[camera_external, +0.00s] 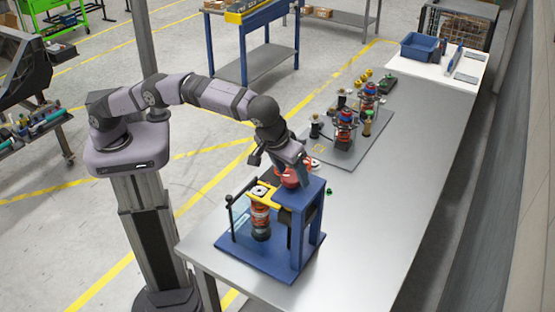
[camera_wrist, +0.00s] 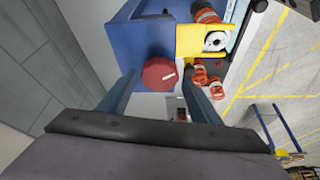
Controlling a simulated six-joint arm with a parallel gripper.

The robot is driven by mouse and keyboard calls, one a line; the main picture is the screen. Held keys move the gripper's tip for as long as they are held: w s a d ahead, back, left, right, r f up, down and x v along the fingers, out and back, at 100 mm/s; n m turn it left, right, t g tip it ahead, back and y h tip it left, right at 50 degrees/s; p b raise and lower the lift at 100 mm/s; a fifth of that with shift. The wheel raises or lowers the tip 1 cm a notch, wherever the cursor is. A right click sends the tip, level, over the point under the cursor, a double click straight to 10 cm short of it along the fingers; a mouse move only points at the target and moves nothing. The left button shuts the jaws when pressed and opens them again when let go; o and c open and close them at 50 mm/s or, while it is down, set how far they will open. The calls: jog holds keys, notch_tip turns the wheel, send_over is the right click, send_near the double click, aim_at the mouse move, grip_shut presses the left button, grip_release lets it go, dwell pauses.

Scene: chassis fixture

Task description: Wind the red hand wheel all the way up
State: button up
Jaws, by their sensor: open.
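The red hand wheel (camera_external: 291,179) sits on top of the blue press stand (camera_external: 311,192), partly covered by my gripper (camera_external: 292,163) in the external view. In the wrist view the wheel (camera_wrist: 158,74) is a red many-sided knob with a white mark near its right edge. My gripper (camera_wrist: 159,84) is open, with one finger on either side of the wheel. I cannot tell whether the fingers touch it. A yellow fork (camera_external: 264,194) extends from the stand above a red and black coil-over (camera_external: 260,218); the fork (camera_wrist: 203,40) also shows in the wrist view.
The stand's blue base plate (camera_external: 283,265) lies near the front end of the grey table (camera_external: 375,205). A thin dark post (camera_external: 232,214) stands at its left. Behind is a grey plate (camera_external: 350,155) with several dampers and small parts. The table's right side is clear.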

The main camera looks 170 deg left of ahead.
jog(key=m+b, duration=0.1)
jog(key=m+t+b, duration=0.1)
jog(key=b, duration=0.1)
jog(key=shift+f+m+y, duration=0.25)
jog(key=shift+m+y, duration=0.05)
jog(key=m+t+b, duration=0.1)
jog(key=m+b, duration=0.1)
jog(key=m, duration=0.1)
jog(key=shift+r+b, duration=0.1)
jog(key=shift+b, duration=0.3)
jog(key=m+t, duration=0.1)
jog(key=m, duration=0.2)
jog(key=shift+r+m+t+b, duration=0.1)
jog(key=shift+m+t+b, duration=0.2)
jog(key=shift+b, duration=0.1)
jog(key=m+t, duration=0.1)
jog(key=m, duration=0.1)
jog(key=shift+r+m, duration=0.1)
jog(key=shift+m, duration=0.2)
jog(key=m+t+h+p, duration=0.1)
jog(key=m+p, duration=0.1)
jog(key=m, duration=0.2)
jog(key=shift+p, duration=0.3)
jog(key=shift+m+t+h, duration=0.3)
jog(key=shift+m, duration=0.4)
jog(key=shift+p, duration=0.4)
